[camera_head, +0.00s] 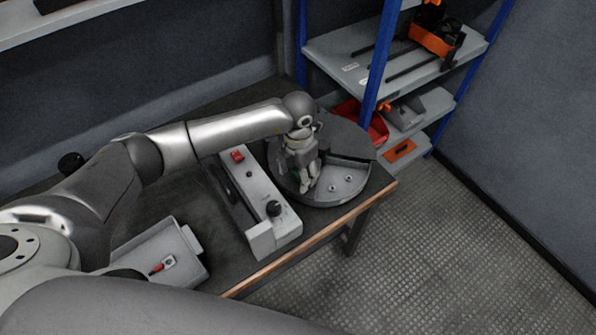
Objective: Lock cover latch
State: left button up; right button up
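A round grey unit (348,188) stands near the right end of the dark table. Its dark grey cover (345,137) lies over the back part, and the open front part shows a light floor with small round studs. My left gripper (306,188) points down over the left side of this unit, by the cover's edge. Its fingers look close together, but whether they are shut or touch anything is too small to tell. I cannot make out a latch; the gripper may hide it. My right gripper is out of the picture.
A long grey box (262,205) with a red switch (237,155) and a black knob (273,208) stands left of the unit. A grey tray (190,262) lies at the front left. A blue-framed shelf (372,75) stands behind right. The floor at right is clear.

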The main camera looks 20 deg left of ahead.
pick_arm(q)
jog(key=c, duration=0.6)
jog(key=shift+o, duration=0.2)
jog(key=shift+w+f+m+b, duration=0.15)
jog(key=shift+m+b, duration=0.25)
jog(key=shift+b, duration=0.35)
jog(key=shift+m+b, duration=0.3)
jog(key=shift+b, duration=0.1)
jog(key=shift+m, duration=0.3)
jog(key=shift+r, duration=0.2)
jog(key=o, duration=1)
